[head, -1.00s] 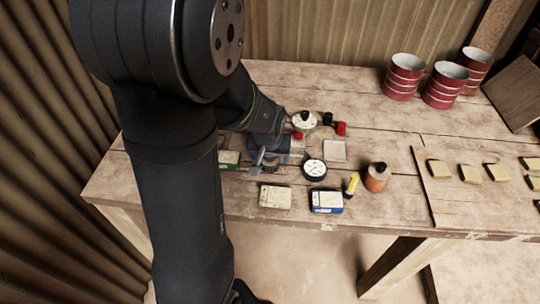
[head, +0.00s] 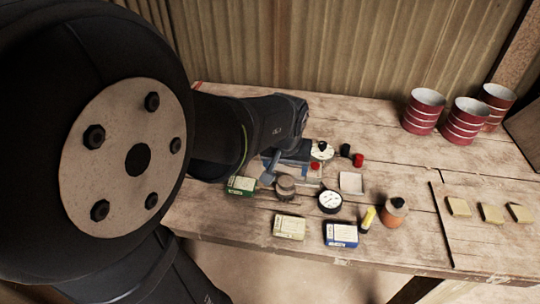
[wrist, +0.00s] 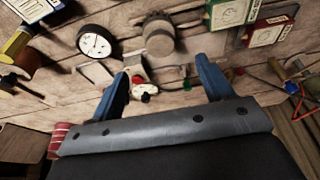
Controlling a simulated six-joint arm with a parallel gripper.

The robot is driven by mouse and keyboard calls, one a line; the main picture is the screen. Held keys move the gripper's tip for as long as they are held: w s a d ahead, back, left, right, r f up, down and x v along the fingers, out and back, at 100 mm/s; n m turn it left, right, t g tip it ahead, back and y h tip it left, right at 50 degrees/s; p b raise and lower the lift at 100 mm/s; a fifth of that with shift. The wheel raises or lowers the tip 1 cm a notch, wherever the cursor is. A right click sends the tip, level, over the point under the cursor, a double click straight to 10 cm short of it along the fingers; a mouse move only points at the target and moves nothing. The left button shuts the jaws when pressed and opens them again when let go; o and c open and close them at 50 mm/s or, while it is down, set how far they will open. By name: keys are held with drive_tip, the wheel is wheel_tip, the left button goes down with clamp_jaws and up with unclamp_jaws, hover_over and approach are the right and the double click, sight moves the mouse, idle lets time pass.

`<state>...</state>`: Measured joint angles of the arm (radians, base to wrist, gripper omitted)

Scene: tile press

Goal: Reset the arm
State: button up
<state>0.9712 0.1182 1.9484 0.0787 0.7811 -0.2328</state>
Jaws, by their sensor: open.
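My gripper (wrist: 162,68) is open and empty in the wrist view, its two blue fingers well apart above the table. In the head view the gripper (head: 288,156) is over the back of the group of small items, partly hidden by my own arm. A grey-brown cylinder (head: 285,188) stands just in front of it and shows beyond the fingers in the wrist view (wrist: 158,38). A white dial gauge (head: 330,201) lies to the cylinder's right. A round white-topped item (head: 321,151) is right of the gripper, with red and black pieces close by.
A green box (head: 241,185), a cream box (head: 289,227) and a blue-white box (head: 341,233) lie around the front. An orange bottle (head: 394,212) and yellow tube (head: 368,217) are at right. Red drums (head: 422,111) stand at the back right. Corrugated walls are behind and left.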

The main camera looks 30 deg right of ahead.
sight(286, 180)
idle(0.3)
drive_tip(key=x, duration=1.2)
drive_tip(key=shift+r, duration=0.5)
